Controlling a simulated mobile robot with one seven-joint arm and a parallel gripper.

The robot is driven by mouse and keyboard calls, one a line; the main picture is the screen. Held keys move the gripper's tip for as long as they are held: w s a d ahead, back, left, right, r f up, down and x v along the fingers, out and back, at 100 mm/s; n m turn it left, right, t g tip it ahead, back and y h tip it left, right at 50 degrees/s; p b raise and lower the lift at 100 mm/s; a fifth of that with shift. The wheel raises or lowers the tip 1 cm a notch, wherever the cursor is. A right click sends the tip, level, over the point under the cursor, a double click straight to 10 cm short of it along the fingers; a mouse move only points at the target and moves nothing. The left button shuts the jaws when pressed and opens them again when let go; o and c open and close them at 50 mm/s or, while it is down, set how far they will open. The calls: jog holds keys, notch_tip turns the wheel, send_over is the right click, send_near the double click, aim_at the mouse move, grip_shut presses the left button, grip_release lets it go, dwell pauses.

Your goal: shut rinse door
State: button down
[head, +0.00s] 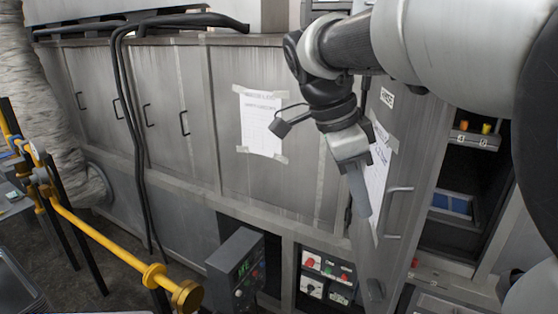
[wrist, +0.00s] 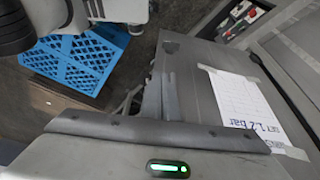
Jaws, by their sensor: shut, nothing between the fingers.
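The rinse door (head: 402,160) is a tall grey metal panel with a RINSE label near its top. It stands open, swung out from the cabinet front, with the dark compartment (head: 480,170) showing to its right. A bar handle (head: 398,212) is on its right part and a taped sheet (head: 378,165) on its face. My gripper (head: 362,212) points down in front of the door, left of the handle; its fingers are shut and empty. In the wrist view the fingers (wrist: 160,95) lie over or close to the door panel (wrist: 190,85); contact cannot be told.
Inside the compartment are a shelf with small numbered cups (head: 474,138) and a blue crate (head: 452,204). A control box (head: 236,272) and a yellow rail (head: 110,246) stand at lower left. Closed grey cabinet doors (head: 150,100) line the left.

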aim_at(395, 239)
jog(key=shift+m, duration=0.4)
jog(key=shift+s+d+f, duration=0.1)
jog(key=shift+d+f, duration=1.2)
jog(key=shift+f, duration=0.2)
jog(key=shift+s+d+f, duration=0.15)
jog(key=shift+d+f, duration=1.1)
jog(key=shift+f, duration=0.25)
jog(key=shift+s+d+f, duration=0.1)
jog(key=shift+d+f, duration=1.2)
jog(key=shift+f, duration=0.2)
